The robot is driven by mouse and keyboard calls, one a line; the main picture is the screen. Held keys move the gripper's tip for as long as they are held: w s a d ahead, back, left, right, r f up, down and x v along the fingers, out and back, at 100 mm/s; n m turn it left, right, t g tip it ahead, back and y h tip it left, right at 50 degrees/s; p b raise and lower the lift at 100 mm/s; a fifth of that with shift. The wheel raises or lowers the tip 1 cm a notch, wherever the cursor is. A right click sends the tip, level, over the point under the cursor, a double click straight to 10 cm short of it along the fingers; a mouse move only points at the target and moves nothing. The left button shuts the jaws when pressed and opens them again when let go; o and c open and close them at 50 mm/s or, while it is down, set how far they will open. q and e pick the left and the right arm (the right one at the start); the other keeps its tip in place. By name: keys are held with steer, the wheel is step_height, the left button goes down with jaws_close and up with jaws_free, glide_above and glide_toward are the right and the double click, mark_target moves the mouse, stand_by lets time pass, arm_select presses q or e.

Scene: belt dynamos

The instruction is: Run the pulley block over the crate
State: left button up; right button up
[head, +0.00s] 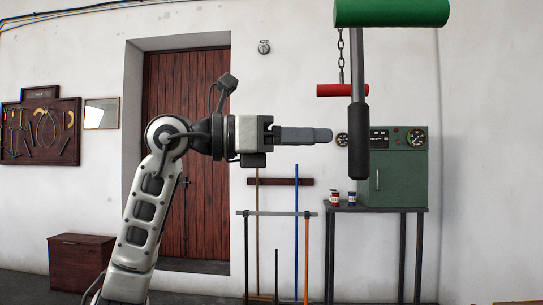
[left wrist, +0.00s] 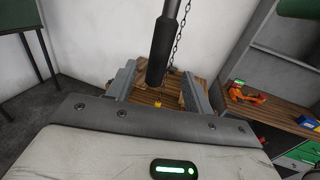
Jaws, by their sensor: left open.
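My left gripper (head: 318,135) reaches in from the left in the head view, level and pointing right. A grey rod with a black grip (head: 359,140) hangs just right of its fingertips, under a green cylinder (head: 390,12). In the left wrist view my left gripper (left wrist: 158,88) is open, and the black grip (left wrist: 161,52) shows between and beyond its fingers. I cannot tell whether they touch. A wooden slatted crate or pallet (left wrist: 203,68) lies below, partly hidden by the fingers. I cannot make out the pulley block for certain. My right gripper is out of view.
A chain (head: 341,58) hangs beside the rod, with a red cylinder (head: 332,90) near its lower end. A green gauge cabinet (head: 400,180) stands on a table behind. In the left wrist view a workbench (left wrist: 268,108) at right carries an orange tool (left wrist: 248,93) and a blue box (left wrist: 308,122).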

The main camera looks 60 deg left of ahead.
arm_select(q)
steer(key=shift+b+v, duration=0.45)
steer(key=shift+v, duration=2.15)
